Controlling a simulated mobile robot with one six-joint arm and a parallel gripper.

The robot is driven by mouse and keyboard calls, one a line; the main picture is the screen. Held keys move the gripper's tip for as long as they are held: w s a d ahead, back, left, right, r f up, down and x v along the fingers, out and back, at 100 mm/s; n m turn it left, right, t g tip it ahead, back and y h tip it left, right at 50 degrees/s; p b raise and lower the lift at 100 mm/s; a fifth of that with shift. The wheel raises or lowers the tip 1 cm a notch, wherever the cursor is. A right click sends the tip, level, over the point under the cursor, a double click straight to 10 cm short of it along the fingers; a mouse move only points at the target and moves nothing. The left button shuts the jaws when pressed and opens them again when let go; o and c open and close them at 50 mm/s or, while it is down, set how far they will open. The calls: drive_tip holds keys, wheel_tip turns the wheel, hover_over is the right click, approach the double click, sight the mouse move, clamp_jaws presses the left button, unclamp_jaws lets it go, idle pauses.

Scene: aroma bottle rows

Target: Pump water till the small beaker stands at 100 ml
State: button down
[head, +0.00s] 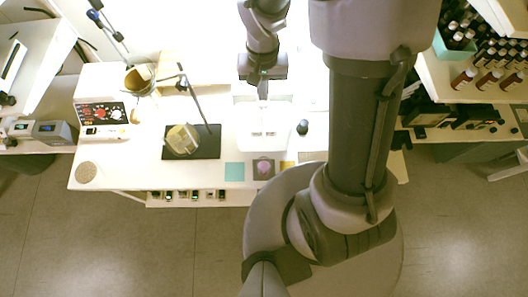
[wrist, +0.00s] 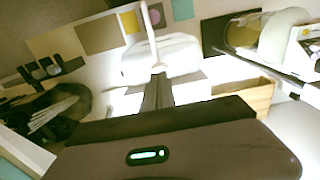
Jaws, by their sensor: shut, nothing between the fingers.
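My gripper (head: 263,96) is above the back middle of the white bench in the head view. In the wrist view its fingers (wrist: 158,88) are shut and empty, pointing at a white rounded device (wrist: 185,46) with a thin curved white spout (wrist: 147,22). I cannot tell whether the fingertips touch it. The device shows pale and washed out in the head view (head: 265,138). A small round purplish thing (head: 263,167) sits on a dark square mat at the bench's front; it may be the small beaker. No water level is readable.
A teal square (head: 234,172) and a yellow one (head: 287,166) flank the dark mat. Left of them, a yellowish glass vessel (head: 182,139) stands on a black stand base (head: 207,148). A control box (head: 102,112) is farther left.

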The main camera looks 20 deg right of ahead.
drive_tip(key=shift+f+b, duration=1.5)
drive_tip(key=shift+f, duration=0.05)
idle(0.6)
drive_tip(key=shift+r+p, duration=1.25)
drive_tip(key=shift+r, duration=0.3)
drive_tip(key=shift+f+b, duration=1.4)
drive_tip(key=shift+f, duration=0.15)
drive_tip(key=shift+r, duration=0.15)
drive_tip(key=shift+r+p, duration=1.3)
drive_tip(key=shift+r, duration=0.15)
drive_tip(key=shift+f+b, duration=1.3)
drive_tip(key=shift+f, duration=0.15)
drive_tip(key=shift+r, duration=0.1)
drive_tip(key=shift+r+p, duration=1.1)
drive_tip(key=shift+r, duration=0.2)
